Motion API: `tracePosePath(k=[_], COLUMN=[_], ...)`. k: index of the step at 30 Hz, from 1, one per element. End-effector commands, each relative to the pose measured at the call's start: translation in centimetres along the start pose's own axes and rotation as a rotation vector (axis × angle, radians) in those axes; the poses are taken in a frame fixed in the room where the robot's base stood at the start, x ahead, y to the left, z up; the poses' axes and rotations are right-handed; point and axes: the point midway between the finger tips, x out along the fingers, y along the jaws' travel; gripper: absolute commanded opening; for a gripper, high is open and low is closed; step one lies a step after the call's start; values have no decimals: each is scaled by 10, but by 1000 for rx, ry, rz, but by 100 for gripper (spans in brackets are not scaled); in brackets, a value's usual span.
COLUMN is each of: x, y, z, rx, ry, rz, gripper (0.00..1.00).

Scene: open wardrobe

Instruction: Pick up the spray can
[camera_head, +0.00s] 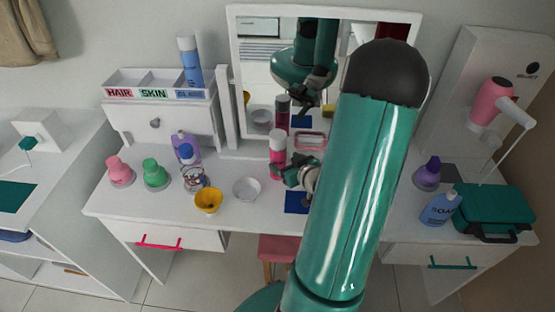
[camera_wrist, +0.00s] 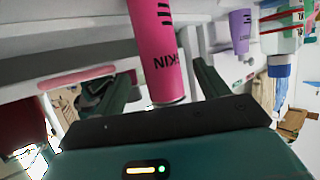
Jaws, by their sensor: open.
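A pink can (camera_head: 277,158) with a pale cap stands upright on the white vanity table, in front of the mirror. In the wrist view the pink can (camera_wrist: 158,45), marked SKIN, appears upside down between the two fingers. My gripper (camera_head: 287,175) is at the can's right side in the head view. In the wrist view my gripper (camera_wrist: 165,85) is open, with a finger on each side of the can and gaps visible. A blue can (camera_head: 190,62) stands on the small white organizer; either can could be a spray can.
The mirror (camera_head: 258,75) is close behind. A glass jar (camera_head: 195,178), yellow cup (camera_head: 208,200), white bowl (camera_head: 247,188) and several bottles stand left of the can. A soap bottle (camera_head: 440,208), green case (camera_head: 492,207) and hair dryer (camera_head: 490,98) are at right.

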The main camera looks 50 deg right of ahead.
Motion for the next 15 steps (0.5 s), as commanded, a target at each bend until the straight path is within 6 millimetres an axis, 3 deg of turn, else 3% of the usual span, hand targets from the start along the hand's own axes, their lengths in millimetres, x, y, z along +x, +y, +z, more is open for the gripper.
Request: tracePosePath(k=[7, 15], x=[22, 61], y=[-1, -1], z=[2, 5], rx=[0, -2], ry=[-1, 0], rz=[-4, -5], gripper=[74, 74])
